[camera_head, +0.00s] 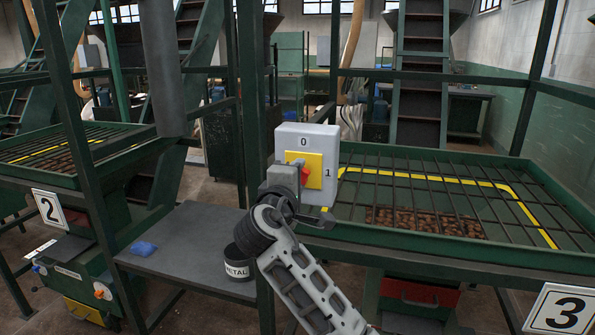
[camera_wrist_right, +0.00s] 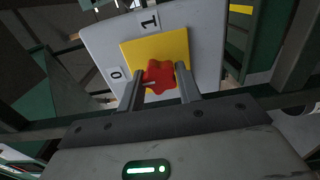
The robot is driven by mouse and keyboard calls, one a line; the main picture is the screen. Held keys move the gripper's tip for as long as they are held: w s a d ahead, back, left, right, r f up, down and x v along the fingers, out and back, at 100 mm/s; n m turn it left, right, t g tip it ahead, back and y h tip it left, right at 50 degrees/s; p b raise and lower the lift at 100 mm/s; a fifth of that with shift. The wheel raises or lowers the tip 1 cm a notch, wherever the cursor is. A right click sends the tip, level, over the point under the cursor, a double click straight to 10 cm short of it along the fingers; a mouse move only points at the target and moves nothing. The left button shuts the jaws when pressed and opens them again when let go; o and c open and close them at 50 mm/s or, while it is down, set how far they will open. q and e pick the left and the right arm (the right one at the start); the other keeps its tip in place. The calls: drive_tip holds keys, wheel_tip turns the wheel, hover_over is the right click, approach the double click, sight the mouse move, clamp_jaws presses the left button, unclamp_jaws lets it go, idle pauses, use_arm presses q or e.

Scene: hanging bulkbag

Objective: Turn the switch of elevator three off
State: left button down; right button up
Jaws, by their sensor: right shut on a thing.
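A grey switch box (camera_head: 309,137) with a yellow plate (camera_head: 316,165) stands at a green post in front of the elevator marked 3. It has a 0 label at the top and a 1 label at the right. Its red knob (camera_head: 305,176) is mostly hidden by my right gripper (camera_head: 299,168) in the head view. In the right wrist view the red knob (camera_wrist_right: 159,75) sits between the two fingers of my right gripper (camera_wrist_right: 161,86), which is shut on it. A small pale mark shows on the knob's side towards the 0 label. My left gripper is out of view.
The number 3 sign (camera_head: 562,312) is at the lower right, below a barred green hopper (camera_head: 440,163) holding brown pieces. A grey table (camera_head: 190,245) carries a blue cloth (camera_head: 144,248) and a dark METAL bin (camera_head: 232,265). Green posts and beams surround the box.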

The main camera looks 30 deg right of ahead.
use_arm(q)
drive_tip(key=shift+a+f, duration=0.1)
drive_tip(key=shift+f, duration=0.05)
use_arm(e)
drive_tip(key=shift+f, duration=0.1)
drive_tip(key=o, duration=1)
use_arm(q)
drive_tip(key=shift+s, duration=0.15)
drive_tip(key=b, duration=0.1)
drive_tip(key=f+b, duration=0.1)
drive_tip(key=b, duration=0.1)
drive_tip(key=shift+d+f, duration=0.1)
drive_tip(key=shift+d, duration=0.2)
use_arm(e)
drive_tip(key=v, duration=1.6)
